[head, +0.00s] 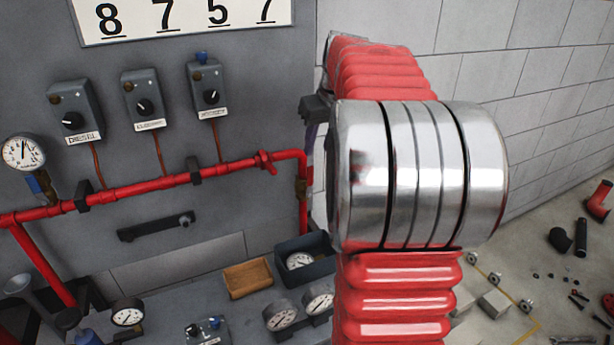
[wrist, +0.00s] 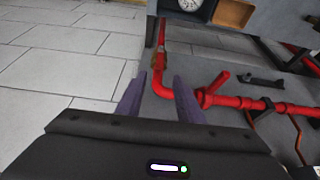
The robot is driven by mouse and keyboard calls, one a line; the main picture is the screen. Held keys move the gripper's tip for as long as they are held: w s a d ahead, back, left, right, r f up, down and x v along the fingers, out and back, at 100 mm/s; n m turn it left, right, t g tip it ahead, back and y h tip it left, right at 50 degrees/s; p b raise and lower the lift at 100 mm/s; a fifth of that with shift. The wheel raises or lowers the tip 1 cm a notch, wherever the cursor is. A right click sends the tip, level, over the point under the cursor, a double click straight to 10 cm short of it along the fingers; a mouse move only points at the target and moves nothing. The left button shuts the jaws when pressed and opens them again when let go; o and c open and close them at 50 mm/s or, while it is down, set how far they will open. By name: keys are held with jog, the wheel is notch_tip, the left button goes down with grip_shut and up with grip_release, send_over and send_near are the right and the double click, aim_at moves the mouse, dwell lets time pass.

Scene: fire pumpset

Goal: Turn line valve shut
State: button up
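The line valve is a small red handle (head: 266,162) on the red pipe (head: 230,167), just left of its bend downward in the head view. The handle also shows in the wrist view (wrist: 213,88), sticking out from the pipe just right of the right finger. My gripper (wrist: 160,92) is open, with two purple fingers apart and nothing held between them. The pipe's bend shows beyond the gap between them. In the head view my arm hides most of the gripper; a bit of purple finger (head: 311,138) shows near the bend. I cannot tell whether a finger touches the handle.
Three grey switch boxes (head: 143,100) sit on the panel above the pipe, with a gauge (head: 23,152) at left. A black bar handle (head: 157,227) is below. A wooden tray (head: 248,279), a dark bin (head: 318,262) and loose gauges (head: 280,316) lie on the bench.

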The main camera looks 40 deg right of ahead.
aim_at(311, 172)
jog(key=shift+f, duration=0.1)
jog(key=x, duration=1.3)
jog(key=shift+w+d+f, duration=0.1)
jog(key=shift+w+f, duration=0.1)
jog(key=shift+f, duration=0.05)
grip_shut()
dwell(0.4)
